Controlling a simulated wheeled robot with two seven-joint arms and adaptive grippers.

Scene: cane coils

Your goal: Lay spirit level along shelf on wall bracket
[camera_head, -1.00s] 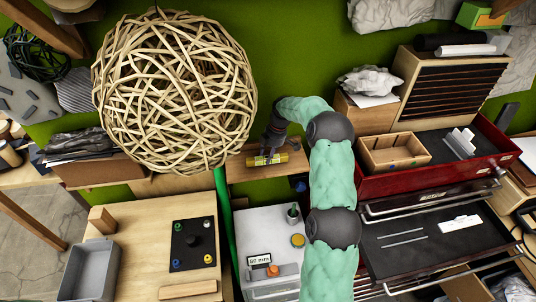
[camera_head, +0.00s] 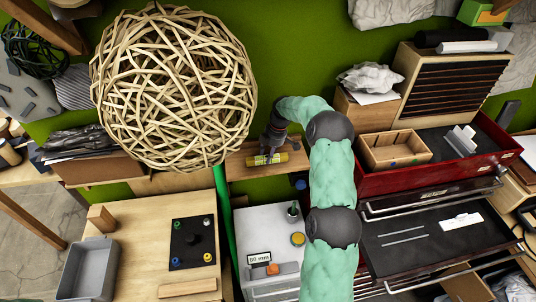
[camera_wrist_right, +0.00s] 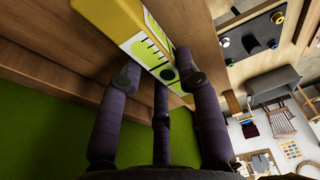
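The yellow spirit level (camera_head: 268,159) lies along the small wooden shelf (camera_head: 240,168) on the green wall, roughly parallel to its front edge. My right gripper (camera_head: 271,148) is directly above the level, its dark fingers reaching down to it. In the right wrist view, the fingers (camera_wrist_right: 158,78) overlap the level's yellow and white-green body (camera_wrist_right: 142,38). Whether they press on it or stand open around it I cannot tell. The wood of the shelf (camera_wrist_right: 50,55) shows beside the level there. The wall bracket itself is not clearly visible. My left gripper is not in view.
A big woven cane ball (camera_head: 175,90) hangs close at the left of the shelf. A green upright pole (camera_head: 224,215) stands below the ball. A red tool chest (camera_head: 440,178) with a wooden box (camera_head: 395,150) is at the right. A wooden bench (camera_head: 140,225) is at lower left.

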